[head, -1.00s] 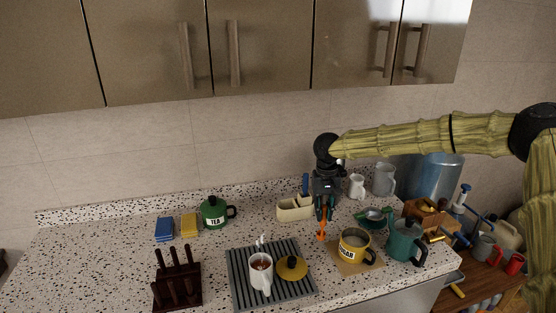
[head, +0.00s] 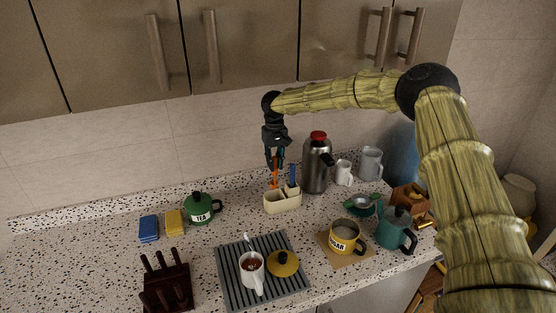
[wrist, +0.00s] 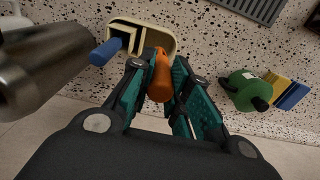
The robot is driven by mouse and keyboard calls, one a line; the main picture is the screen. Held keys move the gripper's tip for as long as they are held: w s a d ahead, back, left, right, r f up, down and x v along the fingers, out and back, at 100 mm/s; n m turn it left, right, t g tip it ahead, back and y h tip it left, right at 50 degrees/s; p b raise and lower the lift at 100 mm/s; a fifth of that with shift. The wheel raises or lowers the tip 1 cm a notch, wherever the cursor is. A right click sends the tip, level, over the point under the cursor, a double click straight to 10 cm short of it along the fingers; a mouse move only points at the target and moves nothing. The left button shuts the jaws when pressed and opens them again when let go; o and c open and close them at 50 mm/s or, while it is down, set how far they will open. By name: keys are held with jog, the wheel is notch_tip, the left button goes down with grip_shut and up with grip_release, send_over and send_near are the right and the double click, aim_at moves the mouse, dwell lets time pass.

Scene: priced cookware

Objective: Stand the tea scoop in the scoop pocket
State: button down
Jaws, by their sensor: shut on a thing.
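My gripper (head: 275,163) points down and is shut on the orange tea scoop (head: 274,178), which hangs roughly upright. In the wrist view the scoop (wrist: 160,78) sits between my fingertips (wrist: 158,85). The cream holder (head: 282,204) stands on the counter below it. The scoop's lower end is at the rim of the holder's left part; I cannot tell whether it is inside. A blue-handled tool (head: 293,175) stands in the right part. In the wrist view the holder (wrist: 170,36) shows an open larger part and a small divided corner by the blue handle (wrist: 105,52).
A steel flask with a red top (head: 317,165) stands close right of the holder. A green TEA pot (head: 201,209) stands to the left. The grey drying mat (head: 236,275) and yellow SUGAR mug (head: 345,236) are in front. Upper cupboards hang above the arm.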

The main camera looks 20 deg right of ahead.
aim_at(275, 184)
jog(key=shift+w+a+f, duration=0.1)
jog(key=shift+a+f, duration=0.15)
jog(key=shift+f, duration=0.3)
jog(key=shift+d+f, duration=0.2)
jog(key=shift+f, duration=3.05)
jog(key=shift+f+b, duration=0.7)
jog(key=shift+f, duration=0.45)
jog(key=c, duration=1.3)
grip_release()
jog(key=shift+r, duration=3.7)
